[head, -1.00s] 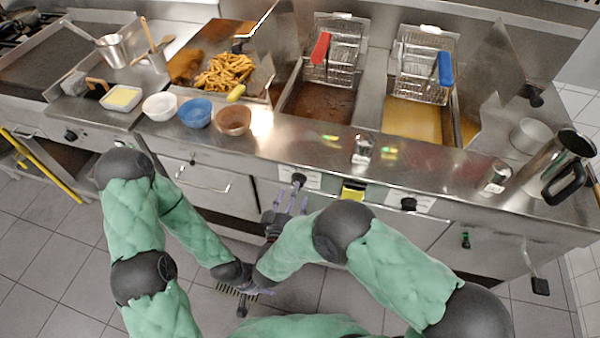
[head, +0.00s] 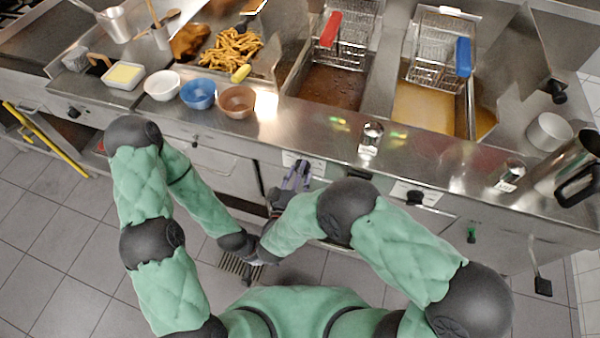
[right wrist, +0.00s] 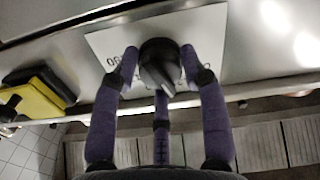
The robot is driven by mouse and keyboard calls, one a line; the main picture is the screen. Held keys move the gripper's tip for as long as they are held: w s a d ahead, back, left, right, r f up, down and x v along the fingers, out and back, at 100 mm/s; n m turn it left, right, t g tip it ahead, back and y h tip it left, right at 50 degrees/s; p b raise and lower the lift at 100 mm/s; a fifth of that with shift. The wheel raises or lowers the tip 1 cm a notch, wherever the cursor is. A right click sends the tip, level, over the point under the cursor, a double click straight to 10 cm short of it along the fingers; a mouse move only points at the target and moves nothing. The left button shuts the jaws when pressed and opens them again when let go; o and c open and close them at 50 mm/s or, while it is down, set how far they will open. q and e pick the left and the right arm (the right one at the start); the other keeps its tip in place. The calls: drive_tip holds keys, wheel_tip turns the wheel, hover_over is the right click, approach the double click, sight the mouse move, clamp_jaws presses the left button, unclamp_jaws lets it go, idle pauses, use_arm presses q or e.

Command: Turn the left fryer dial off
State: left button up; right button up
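The left fryer dial is a dark round knob with a raised grip bar on a white label plate; it shows in the right wrist view (right wrist: 158,62). In the head view the fingers largely hide it, below the left fryer (head: 330,88). My right gripper (head: 296,176) is at the dial. In the right wrist view its purple fingers (right wrist: 160,66) stand open on either side of the knob, very close to it; I cannot tell if they touch. The bar points down and slightly right there. My left gripper (head: 254,272) hangs low over the floor, its fingers unclear.
The right fryer dial (head: 415,197) sits further right on the front panel. The counter edge runs above the gripper. Shakers (head: 370,140) and bowls (head: 198,94) stand on the counter.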

drive_tip(key=shift+d+f+n+p, duration=0.1)
drive_tip(key=shift+f+n+p, duration=0.1)
drive_tip(key=shift+n+p, duration=0.1)
idle(0.5)
drive_tip(key=shift+s+f+n+p, duration=0.1)
drive_tip(key=shift+n+p, duration=1.1)
drive_tip(key=shift+n, duration=0.65)
drive_tip(key=shift+s+n+p, duration=0.1)
drive_tip(key=shift+n+p, duration=1.1)
drive_tip(key=shift+n, duration=0.65)
drive_tip(key=shift+d, duration=0.1)
drive_tip(key=o, duration=1)
drive_tip(key=shift+o, duration=0.7)
drive_tip(key=shift+w, duration=0.15)
